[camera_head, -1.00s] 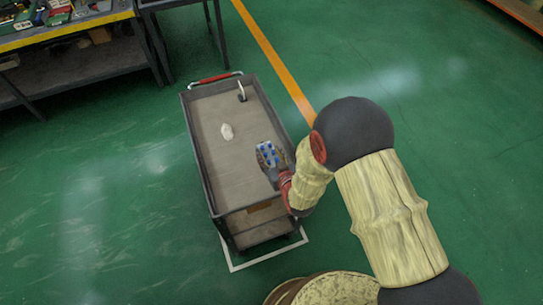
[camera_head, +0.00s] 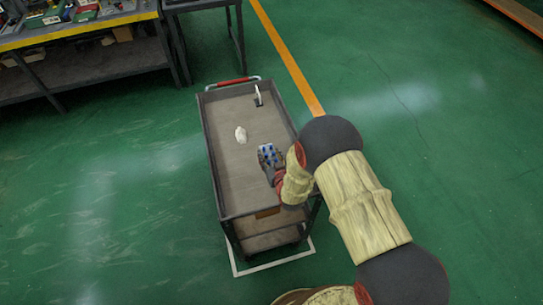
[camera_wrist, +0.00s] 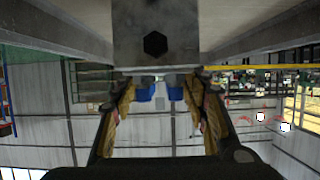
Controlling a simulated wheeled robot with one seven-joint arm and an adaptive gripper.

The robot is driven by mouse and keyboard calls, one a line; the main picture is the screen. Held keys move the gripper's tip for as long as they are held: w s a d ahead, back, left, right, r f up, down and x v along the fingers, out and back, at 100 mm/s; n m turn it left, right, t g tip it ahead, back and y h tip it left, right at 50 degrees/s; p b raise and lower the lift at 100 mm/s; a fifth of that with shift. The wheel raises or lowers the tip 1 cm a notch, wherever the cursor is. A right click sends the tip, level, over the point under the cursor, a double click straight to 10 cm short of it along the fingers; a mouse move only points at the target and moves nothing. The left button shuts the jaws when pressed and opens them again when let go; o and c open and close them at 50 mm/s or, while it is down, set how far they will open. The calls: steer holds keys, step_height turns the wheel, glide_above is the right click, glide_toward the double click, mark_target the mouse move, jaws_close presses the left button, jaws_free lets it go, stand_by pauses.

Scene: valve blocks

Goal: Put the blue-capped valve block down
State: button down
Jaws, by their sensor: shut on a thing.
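The blue-capped valve block (camera_head: 268,154) is over the right middle of the cart's top tray (camera_head: 228,183) in the head view. In the wrist view the grey body of the block (camera_wrist: 155,22) shows large at the top, with a dark hexagonal hole and blue caps at its lower edge. My gripper (camera_head: 271,168) is shut on the block; in the wrist view its fingers (camera_wrist: 160,95) are on either side of the caps. I cannot tell whether the block's underside touches the tray.
A small white object (camera_head: 240,134) lies on the tray left of the block. A dark stand with a white upright piece (camera_head: 258,97) is at the tray's far end. The tray has raised walls and a red handle (camera_head: 232,82). The tray's left and near parts are bare.

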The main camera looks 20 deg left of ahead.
steer(key=shift+w+f, duration=0.1)
steer(key=shift+f, duration=1.1)
steer(key=shift+f, duration=0.1)
steer(key=c, duration=1)
jaws_free()
steer(key=shift+d+f, duration=0.1)
steer(key=shift+f, duration=0.1)
steer(key=shift+s+r, duration=0.2)
steer(key=p+v, duration=0.1)
steer(key=v, duration=1.1)
